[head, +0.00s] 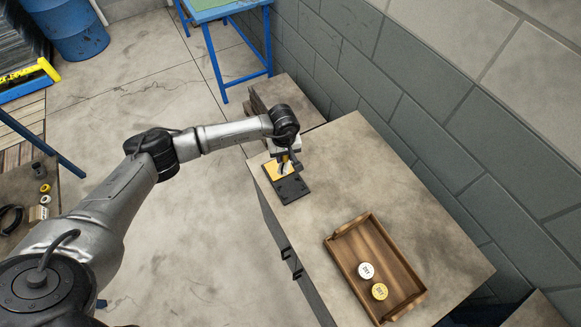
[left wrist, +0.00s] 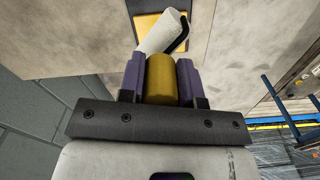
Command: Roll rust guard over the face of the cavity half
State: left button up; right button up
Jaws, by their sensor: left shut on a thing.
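The cavity half (head: 292,191) is a dark block lying on the near left part of the bench top. A yellow-orange face (head: 270,170) shows on it, partly hidden by my gripper. My left gripper (head: 284,158) is over this block, pointing down. In the left wrist view its purple fingers are shut on the yellow handle (left wrist: 161,78) of a roller. The roller's white head (left wrist: 160,35) lies over the yellow face (left wrist: 146,22), overlapping it; I cannot tell whether they touch. My right gripper is not in view.
A wooden tray (head: 410,300) on the bench (head: 345,165) holds a white-topped tin (head: 366,270) and a yellow-topped tin (head: 379,291). A block wall (head: 400,110) runs behind the bench. A blue-legged table (head: 211,55) and a blue drum (head: 75,28) stand farther off. The bench middle is clear.

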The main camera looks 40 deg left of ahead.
pick_arm(q)
jog(key=shift+w+a+f+n+b, duration=0.35)
jog(key=shift+a+f+n+b, duration=0.35)
jog(key=shift+f, duration=0.5)
jog(key=shift+w+a+f+n+b, duration=0.4)
jog(key=shift+a+f+n, duration=0.4)
jog(key=shift+f, duration=0.4)
jog(key=shift+w+a+f+n+b, duration=0.25)
jog(key=shift+a+f+n+b, duration=0.5)
jog(key=shift+f, duration=0.45)
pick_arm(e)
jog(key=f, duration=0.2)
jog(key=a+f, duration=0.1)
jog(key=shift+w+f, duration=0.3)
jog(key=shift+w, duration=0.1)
pick_arm(q)
jog(key=shift+a, duration=0.1)
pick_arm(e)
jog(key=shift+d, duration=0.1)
pick_arm(q)
jog(key=shift+f+b, duration=0.3)
jog(key=shift+f, duration=0.1)
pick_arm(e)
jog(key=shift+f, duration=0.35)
pick_arm(q)
jog(key=shift+f, duration=0.1)
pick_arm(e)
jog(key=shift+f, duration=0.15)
